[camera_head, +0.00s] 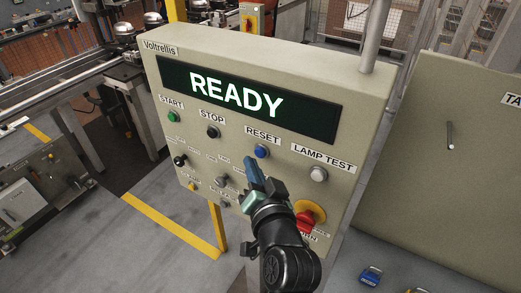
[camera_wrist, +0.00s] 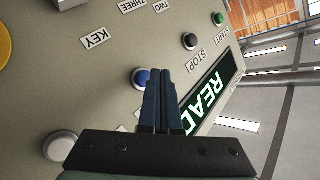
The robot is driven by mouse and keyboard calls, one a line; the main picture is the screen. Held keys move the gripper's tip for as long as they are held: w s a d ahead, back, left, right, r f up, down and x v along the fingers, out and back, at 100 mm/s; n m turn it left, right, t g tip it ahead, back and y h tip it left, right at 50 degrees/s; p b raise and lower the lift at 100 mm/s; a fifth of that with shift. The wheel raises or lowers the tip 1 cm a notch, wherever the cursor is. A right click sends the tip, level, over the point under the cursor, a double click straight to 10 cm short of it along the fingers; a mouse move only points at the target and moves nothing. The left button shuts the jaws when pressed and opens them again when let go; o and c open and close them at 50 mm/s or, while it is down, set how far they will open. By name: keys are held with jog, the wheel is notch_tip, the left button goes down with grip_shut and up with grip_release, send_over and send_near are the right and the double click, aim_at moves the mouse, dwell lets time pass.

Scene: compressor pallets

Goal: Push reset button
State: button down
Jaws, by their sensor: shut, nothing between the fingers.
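The blue reset button (camera_head: 262,151) sits under the RESET label on the beige control panel (camera_head: 360,110), between the black stop button (camera_head: 212,132) and the white lamp test button (camera_head: 318,174). In the head view my gripper (camera_head: 249,161) is shut and empty, its fingertips just left of and below the blue button. In the wrist view the shut fingers (camera_wrist: 160,75) point at the panel, with the blue button (camera_wrist: 141,77) right beside their tips on the left. I cannot tell whether the fingertips touch the panel.
A green start button (camera_head: 172,116) is at the panel's left. Smaller switches, including a black one (camera_head: 180,160), sit lower left. A blue padlock (camera_head: 371,275) is at the bottom right.

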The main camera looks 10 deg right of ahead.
jog(key=s+a+p, duration=0.2)
jog(key=s+a, duration=0.1)
jog(key=s, duration=0.2)
jog(key=shift+a, duration=0.3)
jog(key=shift+w, duration=0.1)
dwell(0.7)
